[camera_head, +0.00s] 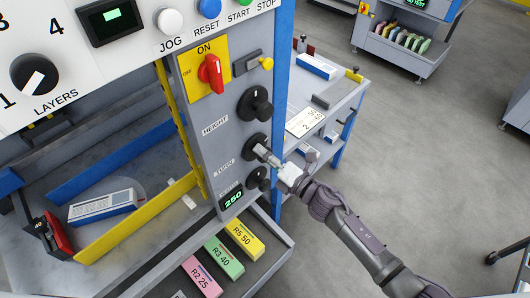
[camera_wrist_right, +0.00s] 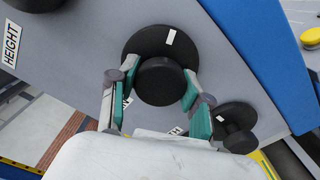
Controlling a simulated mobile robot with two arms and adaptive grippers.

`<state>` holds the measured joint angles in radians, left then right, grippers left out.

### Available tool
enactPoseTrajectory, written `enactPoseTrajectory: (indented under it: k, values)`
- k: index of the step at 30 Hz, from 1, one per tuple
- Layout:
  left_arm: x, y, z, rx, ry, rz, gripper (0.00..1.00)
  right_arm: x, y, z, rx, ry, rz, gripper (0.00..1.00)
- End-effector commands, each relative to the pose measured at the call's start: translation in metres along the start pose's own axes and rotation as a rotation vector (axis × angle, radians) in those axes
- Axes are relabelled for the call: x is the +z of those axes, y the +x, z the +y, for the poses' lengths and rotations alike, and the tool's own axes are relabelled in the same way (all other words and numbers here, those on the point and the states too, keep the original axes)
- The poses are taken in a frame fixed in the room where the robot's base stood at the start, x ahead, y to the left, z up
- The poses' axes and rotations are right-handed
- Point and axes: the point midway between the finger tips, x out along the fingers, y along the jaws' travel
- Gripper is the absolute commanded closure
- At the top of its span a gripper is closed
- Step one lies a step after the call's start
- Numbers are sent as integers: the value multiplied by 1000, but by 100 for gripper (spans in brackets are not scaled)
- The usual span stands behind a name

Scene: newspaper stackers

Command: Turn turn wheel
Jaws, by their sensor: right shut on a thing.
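The turn wheel (camera_head: 252,141) is the middle of three black round wheels on the grey control panel, with the TURN label (camera_head: 224,168) to its lower left. My right gripper (camera_head: 268,156) reaches it from the right and is shut on its knob. In the right wrist view, the turn wheel (camera_wrist_right: 150,42) has a white mark on its face, and the fingers of the right gripper (camera_wrist_right: 160,82) lie on both sides of its central knob. My left gripper is not in view.
The height wheel (camera_head: 255,103) sits above and a third wheel (camera_head: 258,178) close below. A red rotary switch (camera_head: 211,74) is higher on the panel. A blue-edged side table (camera_head: 338,95) stands behind to the right. Grey floor lies open at right.

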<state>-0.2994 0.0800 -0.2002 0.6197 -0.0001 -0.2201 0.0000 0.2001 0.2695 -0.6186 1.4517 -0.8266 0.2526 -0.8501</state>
Motion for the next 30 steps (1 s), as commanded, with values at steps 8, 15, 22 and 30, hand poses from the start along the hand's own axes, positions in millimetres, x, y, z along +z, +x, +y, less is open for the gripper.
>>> enactPoseTrajectory:
  k: [8,15,22,30]
  values:
    - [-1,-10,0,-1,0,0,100,1,0,0,-2,261,0,86]
    - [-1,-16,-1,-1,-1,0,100,0,0,0,-3,489,0,86]
    - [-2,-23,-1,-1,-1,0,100,1,0,0,-3,707,-1,86]
    - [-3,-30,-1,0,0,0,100,1,-1,0,-3,964,-1,86]
